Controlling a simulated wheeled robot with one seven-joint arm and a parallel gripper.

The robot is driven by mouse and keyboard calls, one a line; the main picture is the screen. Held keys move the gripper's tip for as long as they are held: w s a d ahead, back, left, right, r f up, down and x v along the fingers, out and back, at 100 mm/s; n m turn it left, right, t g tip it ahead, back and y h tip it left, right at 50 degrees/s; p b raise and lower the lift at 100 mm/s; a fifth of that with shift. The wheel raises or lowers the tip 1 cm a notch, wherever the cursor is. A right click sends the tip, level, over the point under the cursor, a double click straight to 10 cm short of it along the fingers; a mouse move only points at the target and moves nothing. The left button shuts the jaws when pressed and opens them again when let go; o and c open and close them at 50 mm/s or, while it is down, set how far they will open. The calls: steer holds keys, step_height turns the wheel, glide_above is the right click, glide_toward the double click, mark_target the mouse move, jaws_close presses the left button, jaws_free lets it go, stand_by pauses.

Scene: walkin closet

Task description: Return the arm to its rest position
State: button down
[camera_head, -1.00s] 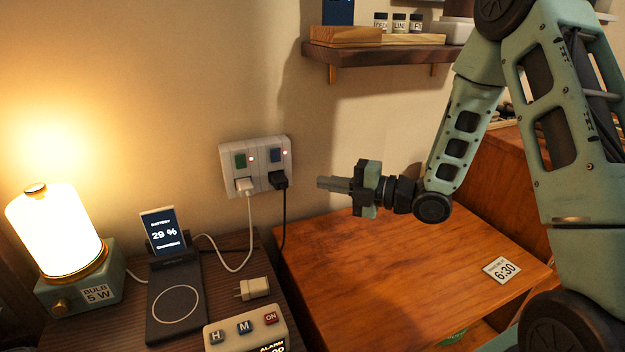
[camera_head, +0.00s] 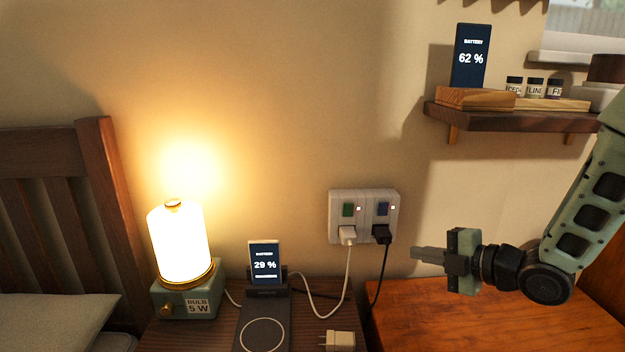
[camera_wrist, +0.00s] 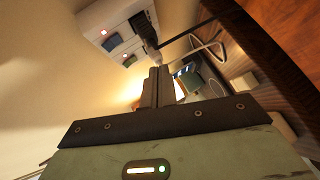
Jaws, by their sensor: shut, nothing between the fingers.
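My gripper (camera_head: 430,254) is shut and empty at the right of the head view. It points left, above the orange-brown wooden top (camera_head: 430,310). The green forearm (camera_head: 590,215) rises behind it to the right edge. In the wrist view the closed fingers (camera_wrist: 157,88) point toward the outlet area and touch nothing that I can make out. The wall outlet (camera_head: 364,216) is left of and above the fingertips, with a white plug (camera_head: 347,235) and a black plug (camera_head: 381,234) in it. The outlet also shows in the wrist view (camera_wrist: 115,30). The upper arm is out of view.
A lit lamp (camera_head: 180,245) and a phone reading 29 % (camera_head: 265,262) on a charging stand (camera_head: 262,320) are on the nightstand at left. A loose white adapter (camera_head: 340,340) lies nearby. A wall shelf (camera_head: 520,118) holds a phone reading 62 % (camera_head: 472,55) and small jars. Cords hang below the outlet.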

steer(key=s+a+m+g+h, duration=0.5)
steer(key=s+a+m+h, duration=0.1)
steer(key=s+a+m, duration=0.3)
steer(key=s+a+r+m+g+h, duration=0.1)
steer(key=s+r+m+g+h, duration=0.2)
steer(key=s, duration=0.8)
steer(key=s+m+g, duration=0.3)
steer(key=s+m, duration=0.1)
steer(key=s, duration=0.6)
step_height(320, 180, up, 17)
steer(key=p, duration=1.7)
steer(key=shift+a, duration=0.15)
steer(key=shift+w, duration=0.1)
